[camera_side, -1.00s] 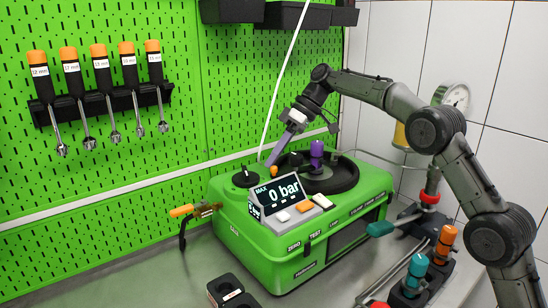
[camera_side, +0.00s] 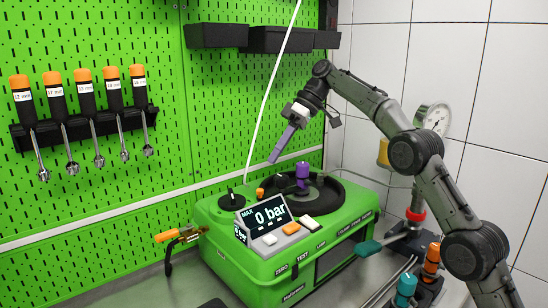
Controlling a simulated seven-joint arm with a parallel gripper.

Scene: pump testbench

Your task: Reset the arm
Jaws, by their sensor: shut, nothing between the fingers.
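My gripper (camera_side: 274,157) has long purple fingers and hangs above the back of the green pump testbench (camera_side: 262,262), pointing down and to the left. Its fingers are shut with nothing between them. It is clear of the bench top. A purple knob (camera_side: 302,172) stands upright on the round black plate (camera_side: 325,197), below and to the right of the fingertips. The display (camera_side: 268,215) on the bench reads 0 bar. A black knob (camera_side: 231,200) and a small orange part (camera_side: 260,192) sit near the display.
Orange-handled nut drivers (camera_side: 85,90) hang on the green pegboard (camera_side: 60,200) at left. Black bins (camera_side: 282,40) are mounted above. A dial gauge (camera_side: 437,118) is behind my arm. Teal (camera_side: 405,288) and orange (camera_side: 432,258) handled tools stand at lower right.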

